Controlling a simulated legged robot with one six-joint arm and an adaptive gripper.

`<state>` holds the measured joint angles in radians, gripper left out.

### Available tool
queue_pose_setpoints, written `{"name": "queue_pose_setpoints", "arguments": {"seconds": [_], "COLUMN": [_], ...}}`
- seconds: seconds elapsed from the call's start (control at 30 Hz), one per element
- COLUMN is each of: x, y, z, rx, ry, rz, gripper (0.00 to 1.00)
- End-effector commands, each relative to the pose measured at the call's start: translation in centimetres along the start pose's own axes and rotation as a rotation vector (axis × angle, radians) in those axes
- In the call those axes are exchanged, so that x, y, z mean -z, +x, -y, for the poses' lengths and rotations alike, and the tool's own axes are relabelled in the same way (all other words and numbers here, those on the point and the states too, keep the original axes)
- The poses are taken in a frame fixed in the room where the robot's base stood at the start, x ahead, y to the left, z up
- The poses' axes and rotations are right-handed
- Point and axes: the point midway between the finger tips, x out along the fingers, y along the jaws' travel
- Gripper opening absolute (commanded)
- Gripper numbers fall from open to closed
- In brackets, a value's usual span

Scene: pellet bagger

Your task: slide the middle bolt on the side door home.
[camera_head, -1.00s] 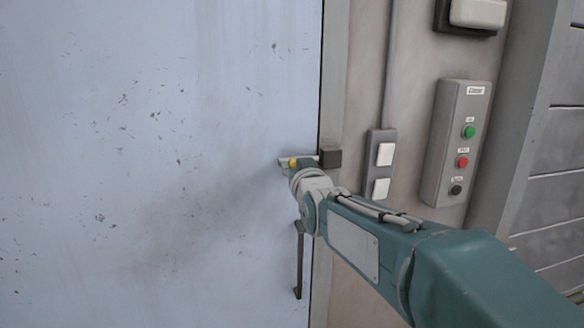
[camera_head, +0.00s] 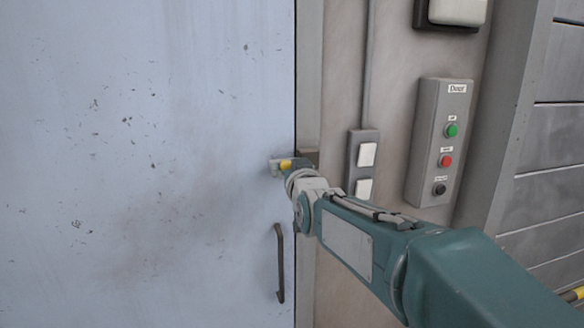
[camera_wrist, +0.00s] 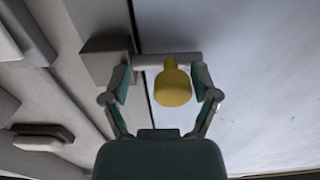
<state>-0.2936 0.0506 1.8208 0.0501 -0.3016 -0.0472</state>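The bolt on the door (camera_head: 150,230) has a yellow knob (camera_head: 286,165) and a pale bar. In the wrist view the knob (camera_wrist: 172,84) stands between the two fingers of my gripper (camera_wrist: 163,85). The fingers are spread, with a clear gap on the left of the knob and a much smaller one, or contact, on the right. The bar (camera_wrist: 146,61) runs left to a dark block (camera_wrist: 108,60) on the frame side and appears to meet it. In the head view my wrist partly hides the bolt and block (camera_head: 309,158).
A dark door handle (camera_head: 280,262) is just below my wrist. A switch plate (camera_head: 362,165) and a grey control box (camera_head: 441,140) with green, red and black buttons are on the wall at right. The door face to the left is clear.

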Motion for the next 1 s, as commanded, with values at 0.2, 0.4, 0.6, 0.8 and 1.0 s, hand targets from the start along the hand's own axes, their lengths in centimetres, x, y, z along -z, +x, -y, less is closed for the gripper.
{"name": "queue_pose_setpoints", "arguments": {"seconds": [0.2, 0.4, 0.6, 0.8, 1.0], "x": [0.0, 0.1, 0.0, -0.1, -0.1], "y": [-0.1, -2.3, -5.8, -9.2, -11.4], "z": [0.1, -0.1, 0.0, 0.1, 0.1], "rx": [0.001, 0.001, 0.001, 0.001, 0.0], "ry": [0.0, 0.001, 0.0, -0.001, -0.001], "rz": [0.0, -0.001, -0.002, -0.001, 0.001], "gripper": [0.77, 0.77, 0.77, 0.77, 0.77]}}
